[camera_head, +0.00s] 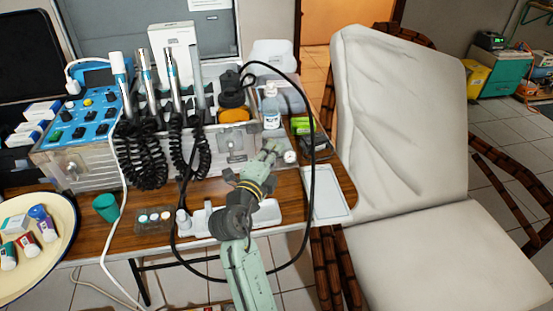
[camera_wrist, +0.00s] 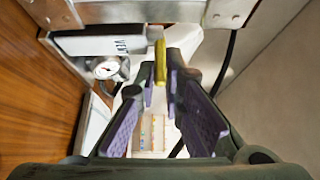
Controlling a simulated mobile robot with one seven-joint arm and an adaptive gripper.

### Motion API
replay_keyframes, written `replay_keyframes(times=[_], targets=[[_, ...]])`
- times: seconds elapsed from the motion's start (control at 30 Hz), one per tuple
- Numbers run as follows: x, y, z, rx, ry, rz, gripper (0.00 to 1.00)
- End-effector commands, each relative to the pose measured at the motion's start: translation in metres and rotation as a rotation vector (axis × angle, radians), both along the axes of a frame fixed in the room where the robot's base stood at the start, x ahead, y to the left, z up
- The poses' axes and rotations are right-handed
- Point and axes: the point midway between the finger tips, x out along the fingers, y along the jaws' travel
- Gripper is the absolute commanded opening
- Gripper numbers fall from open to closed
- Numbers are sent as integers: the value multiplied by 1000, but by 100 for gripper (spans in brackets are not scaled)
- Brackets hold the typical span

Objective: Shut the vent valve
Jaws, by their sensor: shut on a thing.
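The vent valve's yellow lever (camera_wrist: 160,60) shows in the wrist view, beside a white plate with a "VENT" label (camera_wrist: 121,46). My gripper (camera_wrist: 162,90) has its purple-padded fingers around the lever's near end and is shut on it. The lever points along the picture's height, toward my gripper. In the head view my gripper (camera_head: 268,151) reaches the right front of the dental unit (camera_head: 100,155); the lever is hidden there behind the fingers.
A round pressure gauge (camera_wrist: 106,68) sits left of the lever; it also shows in the head view (camera_head: 290,156). A black hose (camera_head: 312,150) loops around my arm. A white tray (camera_head: 328,190) lies on the wooden table, and a white dental chair (camera_head: 400,130) stands to the right.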

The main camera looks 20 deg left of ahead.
Motion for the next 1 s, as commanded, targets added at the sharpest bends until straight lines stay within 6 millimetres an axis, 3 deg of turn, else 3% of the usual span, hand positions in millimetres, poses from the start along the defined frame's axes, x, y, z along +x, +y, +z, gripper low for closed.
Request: replay_keyframes(times=[0.4, 0.97, 1.0], targets=[[-4, 10, -1, -1, -4, -186, 0], [-4, 10, 1, -2, -2, -214, 0], [-4, 10, 1, -2, -2, -214, 12]])
